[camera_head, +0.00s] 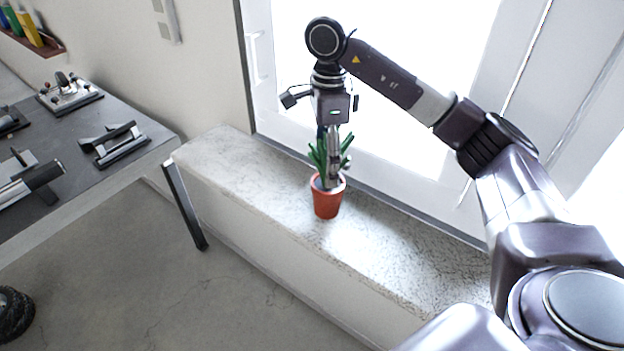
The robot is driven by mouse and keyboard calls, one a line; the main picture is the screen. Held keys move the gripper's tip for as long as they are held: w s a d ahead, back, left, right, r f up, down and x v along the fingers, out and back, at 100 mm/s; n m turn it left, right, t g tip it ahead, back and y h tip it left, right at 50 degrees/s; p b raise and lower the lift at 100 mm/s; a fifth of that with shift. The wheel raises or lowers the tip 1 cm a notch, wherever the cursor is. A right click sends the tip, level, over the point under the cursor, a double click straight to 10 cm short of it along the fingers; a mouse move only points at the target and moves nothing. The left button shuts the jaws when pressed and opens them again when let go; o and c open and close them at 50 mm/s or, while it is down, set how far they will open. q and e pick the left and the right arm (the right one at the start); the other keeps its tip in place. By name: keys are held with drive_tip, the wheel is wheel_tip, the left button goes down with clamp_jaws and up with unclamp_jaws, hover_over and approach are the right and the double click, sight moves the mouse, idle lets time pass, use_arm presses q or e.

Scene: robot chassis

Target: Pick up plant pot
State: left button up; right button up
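The plant pot (326,203) is a small reddish-brown pot with green spiky leaves (318,156). It stands upright on the pale stone window ledge (230,165). My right gripper (331,177) reaches down over it from above, its arm coming in from the right. The fingers are among the leaves at the pot's rim and partly hide the plant. I cannot tell whether they are open or shut on the rim. My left gripper is not in view.
A bright window (420,60) stands right behind the ledge. A grey workbench (75,125) with metal tools is at the left, its leg (185,208) near the ledge. A black wheel (14,312) lies at lower left. The ledge is clear on both sides of the pot.

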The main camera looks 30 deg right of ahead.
sight(327, 198)
drive_tip(key=shift+w+d+f, duration=0.1)
drive_tip(key=shift+w, duration=0.05)
drive_tip(key=shift+s+f, duration=0.2)
drive_tip(key=shift+f, duration=0.1)
drive_tip(key=f, duration=0.2)
drive_tip(key=s+f, duration=0.1)
drive_tip(key=shift+f, duration=0.4)
drive_tip(key=shift+w+f+p, duration=0.2)
drive_tip(key=shift+f+p, duration=0.1)
wheel_tip(327, 198, down, 2)
drive_tip(key=shift+s+f+p, duration=0.15)
drive_tip(key=shift+f+p, duration=0.05)
drive_tip(key=shift+p, duration=0.25)
wheel_tip(327, 198, down, 3)
drive_tip(key=shift+f+p, duration=0.2)
drive_tip(key=shift+p, duration=0.2)
drive_tip(key=shift+f, duration=0.2)
drive_tip(key=shift+c, duration=0.8)
drive_tip(key=c, duration=1.3)
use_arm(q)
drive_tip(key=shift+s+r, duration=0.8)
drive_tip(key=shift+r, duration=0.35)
use_arm(e)
drive_tip(key=shift+w, duration=0.2)
drive_tip(key=shift+c, duration=1.1)
